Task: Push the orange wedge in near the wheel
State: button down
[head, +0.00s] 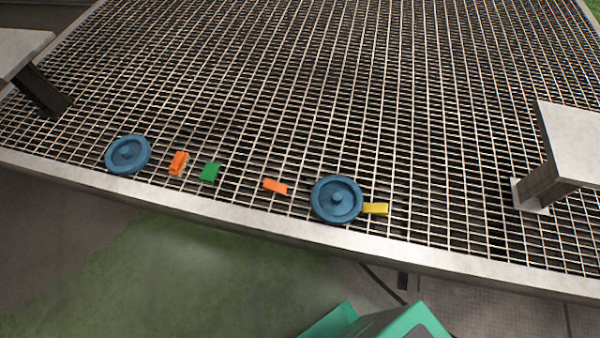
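Two blue wheels lie on the metal grating in the head view: a left wheel (127,154) and a right wheel (336,200). An orange wedge (275,186) lies a little to the left of the right wheel, with a gap between them. Another orange piece (178,163), more block-like, lies to the right of the left wheel, apart from it. A yellow wedge (375,208) lies against or very close to the right side of the right wheel. A green wedge (210,172) lies between the two orange pieces. My gripper is not in view.
The grating (330,90) is bare behind the wheels and wedges. A pale metal edge (230,210) runs along its front. Grey posts with flat tops stand at the left (38,85) and right (560,170). Green teal parts at the bottom appear to be mine.

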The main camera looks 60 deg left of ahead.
aim_at(272, 186)
jog(key=z, duration=1.15)
jog(key=k, duration=2.4)
jog(key=u, duration=2.25)
jog(key=i, duration=0.7)
jog(key=u, duration=0.05)
